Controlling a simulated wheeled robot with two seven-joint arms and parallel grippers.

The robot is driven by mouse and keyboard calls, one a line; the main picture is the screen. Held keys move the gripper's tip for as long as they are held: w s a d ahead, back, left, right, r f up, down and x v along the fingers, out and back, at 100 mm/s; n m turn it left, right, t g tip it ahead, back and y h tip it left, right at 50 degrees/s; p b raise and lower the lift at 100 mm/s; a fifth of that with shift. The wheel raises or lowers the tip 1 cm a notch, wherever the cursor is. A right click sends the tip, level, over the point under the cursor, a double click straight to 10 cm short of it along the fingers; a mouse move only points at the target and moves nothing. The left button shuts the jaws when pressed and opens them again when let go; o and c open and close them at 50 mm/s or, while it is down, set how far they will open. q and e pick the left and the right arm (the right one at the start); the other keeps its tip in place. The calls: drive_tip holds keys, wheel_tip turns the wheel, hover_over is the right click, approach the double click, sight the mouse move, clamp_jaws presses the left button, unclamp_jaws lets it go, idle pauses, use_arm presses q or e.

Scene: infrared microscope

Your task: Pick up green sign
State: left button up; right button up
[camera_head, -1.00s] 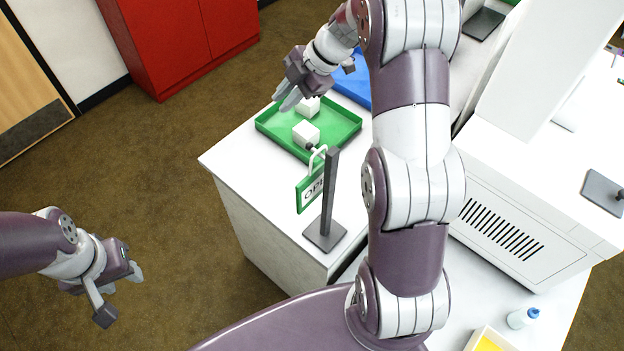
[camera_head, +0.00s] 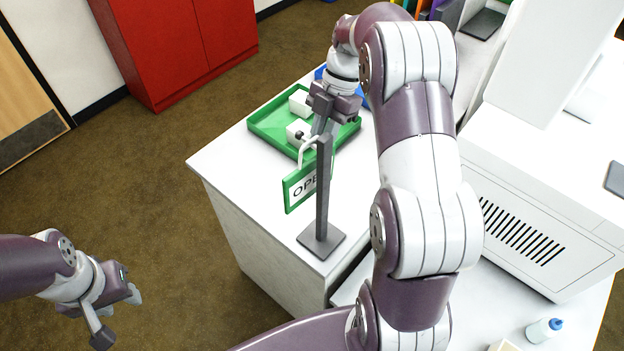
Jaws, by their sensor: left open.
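The green sign (camera_head: 297,190) has a white panel with dark letters and hangs by a white loop from a dark grey stand (camera_head: 322,205) on the white counter. The stand's post covers part of the sign. My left gripper (camera_head: 115,318) is open and empty over the floor at lower left, well away from the sign. My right gripper (camera_head: 322,125) is just behind the top of the stand, over the near right part of the green tray. Its fingers are partly hidden by the post and loop, so its opening and any contact are unclear.
The green tray (camera_head: 268,132) holds white cubes (camera_head: 298,132), behind the sign. The large white instrument (camera_head: 540,210) stands right of my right arm. A bottle (camera_head: 543,330) is at lower right. Open floor lies left of the counter.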

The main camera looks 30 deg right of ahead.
sight(310, 171)
drive_tip(key=x, duration=0.1)
drive_tip(key=p+x, duration=0.1)
drive_tip(key=x, duration=0.1)
drive_tip(key=shift+w+a+f, duration=0.1)
drive_tip(key=shift+a+f, duration=0.1)
drive_tip(key=shift+a, duration=0.15)
use_arm(q)
drive_tip(key=shift+a+r, duration=0.25)
drive_tip(key=shift+r, duration=0.8)
use_arm(e)
drive_tip(key=shift+d+f, duration=0.1)
clamp_jaws()
